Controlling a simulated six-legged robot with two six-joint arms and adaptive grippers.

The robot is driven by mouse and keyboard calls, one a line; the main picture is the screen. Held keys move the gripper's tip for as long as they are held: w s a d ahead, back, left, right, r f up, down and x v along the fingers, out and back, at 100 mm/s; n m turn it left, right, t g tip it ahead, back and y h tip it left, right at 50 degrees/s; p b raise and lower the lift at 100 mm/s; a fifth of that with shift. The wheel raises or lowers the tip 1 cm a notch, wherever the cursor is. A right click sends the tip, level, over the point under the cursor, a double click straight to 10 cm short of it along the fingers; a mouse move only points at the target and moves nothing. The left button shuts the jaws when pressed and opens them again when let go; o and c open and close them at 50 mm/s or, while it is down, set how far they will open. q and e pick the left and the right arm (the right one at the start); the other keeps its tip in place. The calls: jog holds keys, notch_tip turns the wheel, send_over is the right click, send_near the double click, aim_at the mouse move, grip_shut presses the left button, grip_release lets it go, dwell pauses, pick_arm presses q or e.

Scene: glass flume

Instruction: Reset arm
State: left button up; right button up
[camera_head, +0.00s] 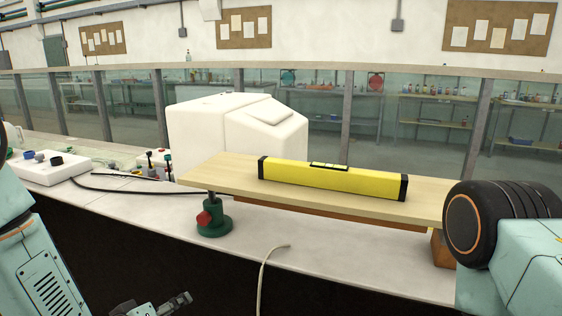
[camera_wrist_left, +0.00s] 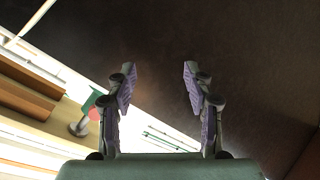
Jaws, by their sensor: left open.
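My left gripper (camera_head: 157,304) shows at the bottom edge of the head view, low in front of the bench, with part of it cut off. In the left wrist view my left gripper (camera_wrist_left: 159,80) has its two purple-padded fingers spread apart with nothing between them. Dark ground or bench front lies behind them. My right arm comes in at the right of the head view, but its gripper is out of the frame.
A yellow spirit level (camera_head: 330,180) lies on a wooden board (camera_head: 225,176). A green jack (camera_head: 214,218) with a red knob stands under its left end. A cable (camera_head: 264,275) hangs over the bench (camera_head: 330,250) edge. A white box (camera_head: 195,135) stands behind.

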pick_arm(q)
jog(key=s+f+m+g+y, duration=0.1)
jog(key=s+f+g, duration=0.3)
jog(key=s, duration=0.7)
jog(key=s+f+m+g+y, duration=0.1)
jog(key=s+f+m+g, duration=0.2)
jog(key=s+f, duration=0.4)
jog(key=s+f+m+g+y+b, duration=0.1)
jog(key=s+f+g, duration=0.3)
jog(key=s, duration=1.1)
notch_tip(320, 180, down, 3)
jog(key=shift+d+r+m+g, duration=0.2)
jog(key=shift+d+m+g, duration=0.1)
jog(key=shift+m, duration=0.1)
jog(key=m+t+h+p, duration=0.4)
jog(key=m+t+h, duration=0.2)
jog(key=t, duration=1.1)
send_near(201, 221)
jog(key=w, duration=0.1)
jog(key=b+x, duration=0.1)
jog(key=x, duration=0.7)
jog(key=shift+s+d, duration=0.1)
jog(key=shift+d, duration=0.05)
